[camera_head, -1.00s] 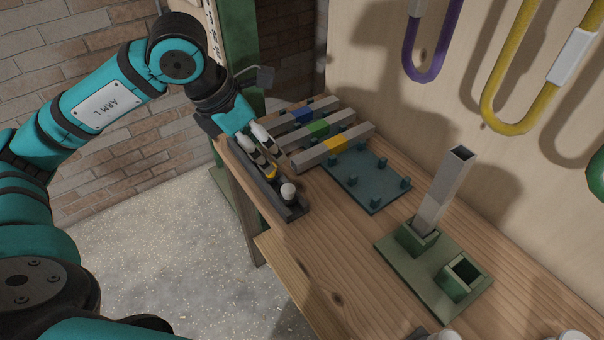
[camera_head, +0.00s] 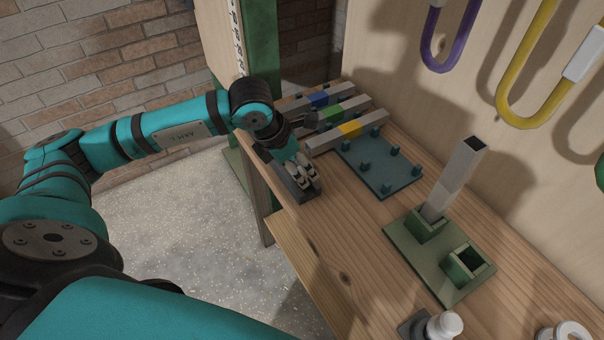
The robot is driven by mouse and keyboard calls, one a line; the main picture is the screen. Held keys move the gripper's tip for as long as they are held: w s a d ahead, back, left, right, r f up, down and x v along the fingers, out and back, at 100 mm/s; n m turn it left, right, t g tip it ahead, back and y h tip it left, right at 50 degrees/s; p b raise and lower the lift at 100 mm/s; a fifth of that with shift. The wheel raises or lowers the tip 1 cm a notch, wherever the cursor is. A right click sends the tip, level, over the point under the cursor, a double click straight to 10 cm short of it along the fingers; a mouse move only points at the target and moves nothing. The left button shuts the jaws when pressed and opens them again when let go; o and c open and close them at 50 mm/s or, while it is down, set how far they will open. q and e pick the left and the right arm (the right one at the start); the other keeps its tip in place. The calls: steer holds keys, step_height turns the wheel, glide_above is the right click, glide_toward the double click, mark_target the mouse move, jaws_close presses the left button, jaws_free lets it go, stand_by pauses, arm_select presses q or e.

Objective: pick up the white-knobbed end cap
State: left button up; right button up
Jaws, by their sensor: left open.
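My left gripper (camera_head: 308,186) is open and points down over the near end of a dark narrow rack (camera_head: 287,185) on the wooden bench. The white knob seen earlier at that end of the rack is now hidden by or hard to tell from the pale fingers. I cannot tell whether the fingers touch it. Another white-knobbed piece (camera_head: 442,326) with a dark base stands at the bottom edge of the view, well away from the gripper. My right gripper is not in view.
Grey bars with blue, green and yellow bands (camera_head: 349,129) lie behind the gripper by a teal pegged plate (camera_head: 384,172). A green socket base (camera_head: 419,260) holds an upright grey square tube (camera_head: 458,180). A white ring-like part (camera_head: 567,333) is at bottom right. The bench's front middle is clear.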

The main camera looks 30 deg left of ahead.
mark_target(301, 171)
arm_select(q)
steer(key=shift+x, duration=1.25)
steer(key=shift+f, duration=0.3)
steer(key=c, duration=1)
steer(key=shift+c, duration=0.2)
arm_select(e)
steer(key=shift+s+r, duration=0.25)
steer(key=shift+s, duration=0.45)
arm_select(q)
steer(key=shift+r, duration=0.15)
